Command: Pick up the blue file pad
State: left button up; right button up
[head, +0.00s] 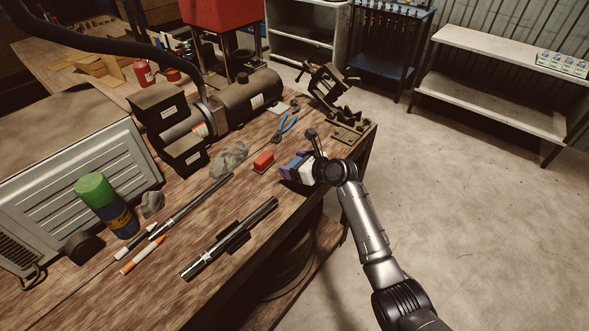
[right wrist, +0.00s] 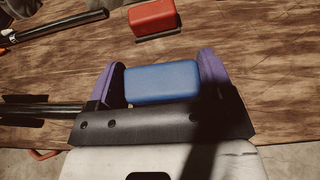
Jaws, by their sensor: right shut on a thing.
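The blue file pad (right wrist: 162,82) is a small rounded block, seen in the right wrist view between the two purple fingers of my right gripper (right wrist: 162,68). The fingers are shut on its two short ends. In the head view my right gripper (head: 288,167) is at the right front edge of the workbench, and its fingers and wrist mostly hide the pad there. I cannot tell whether the pad touches the bench top or is just above it. My left gripper is not in view.
A red pad (head: 263,161) lies just beyond my right gripper. Blue-handled pliers (head: 287,125), a small vise (head: 325,85) and a grey rag (head: 229,158) lie farther back. A dark metal tube (head: 230,240) lies to the left on the workbench (head: 185,228). Open floor is at right.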

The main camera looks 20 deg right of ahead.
jog(key=s+d+r+p, duration=0.2)
jog(key=s+d+r, duration=0.5)
jog(key=s+d, duration=0.1)
jog(key=shift+s+r+p, duration=0.25)
jog(key=shift+p, duration=0.1)
